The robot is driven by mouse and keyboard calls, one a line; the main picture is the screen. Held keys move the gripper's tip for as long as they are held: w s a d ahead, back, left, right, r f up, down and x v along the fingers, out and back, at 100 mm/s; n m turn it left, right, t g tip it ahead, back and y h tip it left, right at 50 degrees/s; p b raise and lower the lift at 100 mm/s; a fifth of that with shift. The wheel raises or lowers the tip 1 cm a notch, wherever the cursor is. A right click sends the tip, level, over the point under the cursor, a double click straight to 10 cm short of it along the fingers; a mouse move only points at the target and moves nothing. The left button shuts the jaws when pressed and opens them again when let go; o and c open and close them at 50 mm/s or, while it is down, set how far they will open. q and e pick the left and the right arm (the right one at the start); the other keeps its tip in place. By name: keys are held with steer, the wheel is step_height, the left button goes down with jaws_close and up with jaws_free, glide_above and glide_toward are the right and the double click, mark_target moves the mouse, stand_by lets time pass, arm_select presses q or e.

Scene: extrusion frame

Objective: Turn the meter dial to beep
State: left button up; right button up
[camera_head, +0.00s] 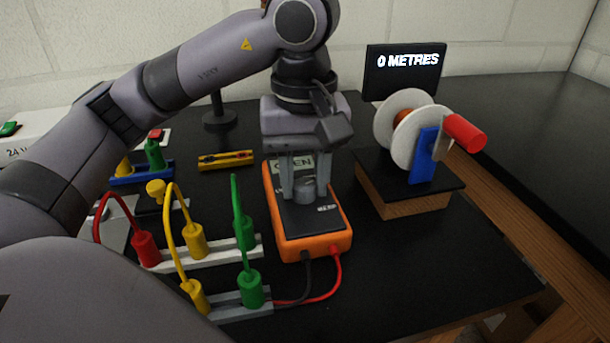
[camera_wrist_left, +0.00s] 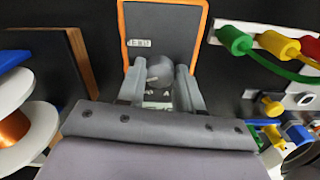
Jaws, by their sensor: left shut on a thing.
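The orange multimeter (camera_head: 315,243) with a dark face lies on the black bench in the head view. Its screen (camera_head: 293,164) reads what looks like "OPEN", partly hidden by my gripper. The grey round dial (camera_head: 305,190) is on the meter's face. My left gripper (camera_head: 304,192) points down and is shut on the dial, with a finger on each side. In the left wrist view the dial (camera_wrist_left: 160,70) sits between the two fingertips (camera_wrist_left: 159,85), and the meter (camera_wrist_left: 163,30) extends beyond them. My right gripper is in neither view.
Red and black leads (camera_head: 325,288) run from the meter to plug strips with yellow, green and red plugs (camera_head: 195,240) at left. A cable reel (camera_head: 405,130) on a wooden base stands right, before a "0 METRES" display (camera_head: 405,70). A yellow tool (camera_head: 225,160) lies behind.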

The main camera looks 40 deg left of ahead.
mark_target(302, 186)
arm_select(q)
steer(key=m, duration=0.4)
steer(key=shift+m, duration=0.3)
steer(key=shift+a+m, duration=0.1)
steer(key=shift+m, duration=2.4)
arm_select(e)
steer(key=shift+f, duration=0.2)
arm_select(q)
steer(key=o, duration=1.1)
steer(key=shift+c, duration=0.2)
step_height(302, 186, up, 6)
steer(key=shift+r+p, duration=0.1)
steer(key=shift+p, duration=0.8)
steer(key=shift+r, duration=0.5)
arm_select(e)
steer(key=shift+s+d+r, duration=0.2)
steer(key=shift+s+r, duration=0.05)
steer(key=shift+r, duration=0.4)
